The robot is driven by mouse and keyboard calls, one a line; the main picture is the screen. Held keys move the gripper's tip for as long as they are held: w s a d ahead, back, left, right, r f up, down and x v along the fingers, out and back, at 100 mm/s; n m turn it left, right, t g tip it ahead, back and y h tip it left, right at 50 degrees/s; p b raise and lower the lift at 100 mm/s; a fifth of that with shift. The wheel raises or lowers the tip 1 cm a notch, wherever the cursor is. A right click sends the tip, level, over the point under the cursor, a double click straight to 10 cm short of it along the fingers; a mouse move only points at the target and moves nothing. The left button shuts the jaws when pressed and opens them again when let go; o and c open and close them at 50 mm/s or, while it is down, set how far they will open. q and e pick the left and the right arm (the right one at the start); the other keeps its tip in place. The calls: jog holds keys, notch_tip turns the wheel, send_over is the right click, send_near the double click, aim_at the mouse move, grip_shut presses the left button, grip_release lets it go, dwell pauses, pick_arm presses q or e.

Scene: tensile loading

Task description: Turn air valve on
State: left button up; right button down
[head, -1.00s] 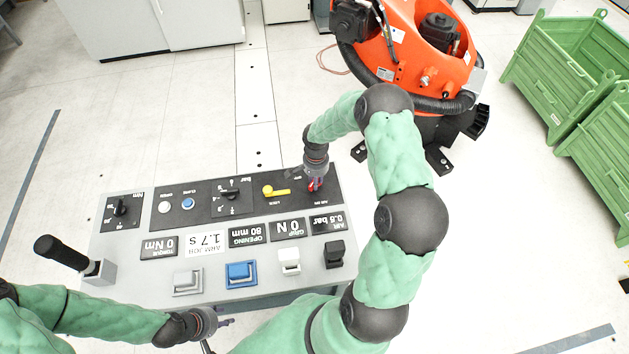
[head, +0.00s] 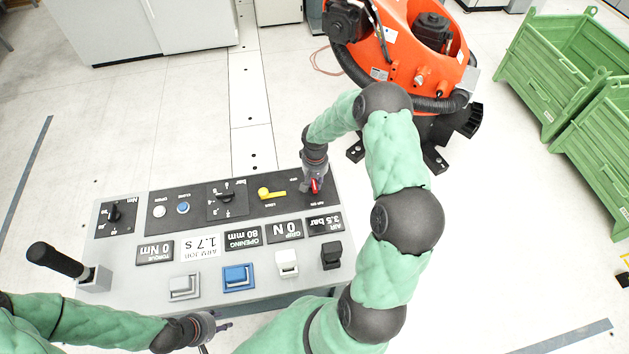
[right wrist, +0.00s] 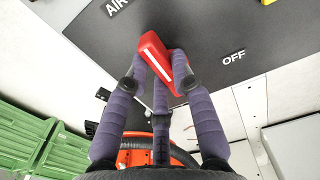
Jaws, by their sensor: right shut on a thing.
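The red air valve handle (head: 315,186) is on the dark strip at the right end of the console. My right gripper (head: 314,183) reaches down onto it. In the right wrist view the handle (right wrist: 150,52), with a white stripe, sits between the purple fingers of my right gripper (right wrist: 160,72), which are shut on it. The handle lies diagonally between the AIR and OFF labels; its pivot is hidden. The air display (head: 325,224) reads 3.5 bar. My left gripper (head: 222,327) is low at the console's front edge, away from the valve; its fingers are too small to judge.
A yellow lever (head: 269,193) sits just left of the valve. Black (head: 331,256), white (head: 287,263) and blue (head: 238,277) switches line the front. An orange robot (head: 405,50) stands behind the console, and green crates (head: 560,75) stand at the right.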

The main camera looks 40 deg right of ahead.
aim_at(315, 182)
dwell(0.5)
jog(key=c, duration=1)
grip_release()
jog(key=shift+c, duration=0.2)
jog(key=shift+r, duration=0.1)
notch_tip(315, 182, up, 12)
